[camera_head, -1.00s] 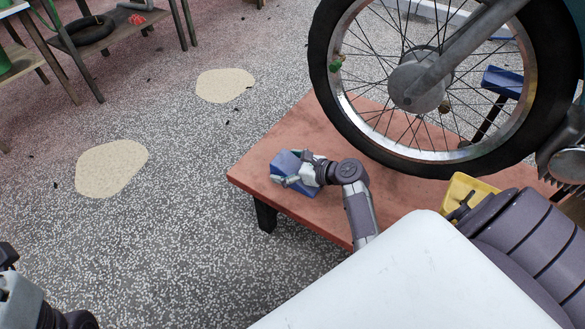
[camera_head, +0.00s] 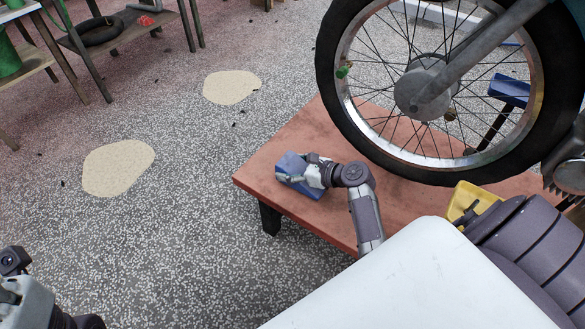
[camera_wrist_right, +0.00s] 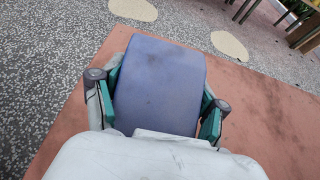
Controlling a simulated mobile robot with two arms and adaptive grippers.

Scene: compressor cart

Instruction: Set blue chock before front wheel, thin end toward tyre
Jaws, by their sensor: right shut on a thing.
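The blue chock (camera_head: 293,166) is at the left end of the red-brown bench top (camera_head: 275,150), near its edge. My right gripper (camera_head: 292,178) is shut on it. In the right wrist view the blue chock (camera_wrist_right: 158,80) sits between the two green-padded fingers of my right gripper (camera_wrist_right: 160,100). I cannot tell whether the chock rests on the bench or is just above it. The front wheel (camera_head: 335,100) with its black tyre stands on the bench to the right, apart from the chock. My left gripper (camera_head: 15,275) shows partly at the lower left; its fingers are unclear.
A yellow chock-like block (camera_head: 462,198) lies on the bench by the wheel's near side. A blue object (camera_head: 510,88) is behind the wheel. Bare bench lies between the held chock and the tyre. Shelves (camera_head: 110,35) stand at the far left on the speckled floor.

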